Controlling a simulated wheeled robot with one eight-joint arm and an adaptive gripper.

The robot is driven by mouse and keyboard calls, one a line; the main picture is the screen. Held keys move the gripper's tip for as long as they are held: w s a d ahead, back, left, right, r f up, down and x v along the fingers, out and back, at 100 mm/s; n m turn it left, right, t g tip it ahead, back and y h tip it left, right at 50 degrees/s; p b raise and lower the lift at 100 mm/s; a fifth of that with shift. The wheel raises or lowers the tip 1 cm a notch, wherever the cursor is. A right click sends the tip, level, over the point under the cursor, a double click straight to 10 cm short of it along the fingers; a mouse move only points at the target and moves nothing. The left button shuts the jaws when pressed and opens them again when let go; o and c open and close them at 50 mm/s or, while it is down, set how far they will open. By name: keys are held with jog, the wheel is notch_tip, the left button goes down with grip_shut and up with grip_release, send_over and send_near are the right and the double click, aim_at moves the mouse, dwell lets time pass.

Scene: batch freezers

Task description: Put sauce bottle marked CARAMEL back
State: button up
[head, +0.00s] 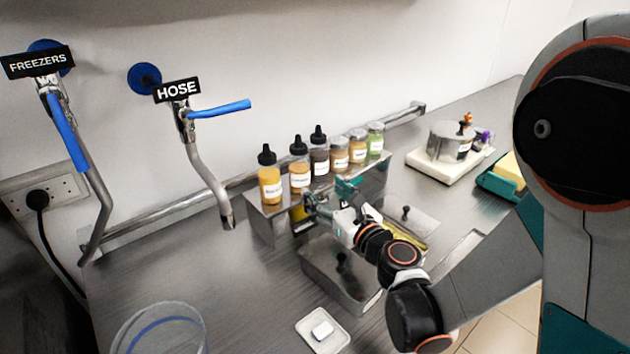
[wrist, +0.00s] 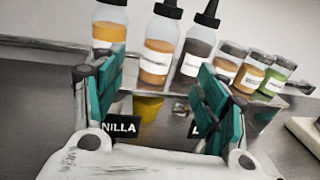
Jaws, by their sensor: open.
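Three sauce bottles with black nozzle caps stand upright in a row on a raised steel shelf: a left amber one (head: 270,186), a middle amber-brown one (head: 299,173) and a dark brown one (head: 319,157). They also show at the top of the wrist view: left (wrist: 108,32), middle (wrist: 158,50) and dark (wrist: 197,48). Their labels are too small or blurred to read, so I cannot tell which is CARAMEL. My gripper (head: 328,196) is open in front of the shelf. In the wrist view its teal fingers (wrist: 160,88) are apart, with no bottle gripped between them.
Several lidded jars (head: 357,147) stand right of the bottles. Black tags, one ending "NILLA" (wrist: 119,125), show on the shelf front, near a yellow object (wrist: 148,106). Steel containers (head: 345,265) sit below my gripper. A hose tap (head: 207,170) hangs to the left.

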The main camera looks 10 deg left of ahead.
jog(key=shift+v, duration=0.8)
jog(key=s+d+r+n+g+h, duration=0.1)
jog(key=s+d+n+g+h, duration=0.6)
jog(key=s+d+n, duration=1.6)
jog(key=d+n+h, duration=0.3)
jog(key=n+h, duration=0.1)
jog(key=n, duration=0.1)
jog(key=shift+s+r, duration=0.2)
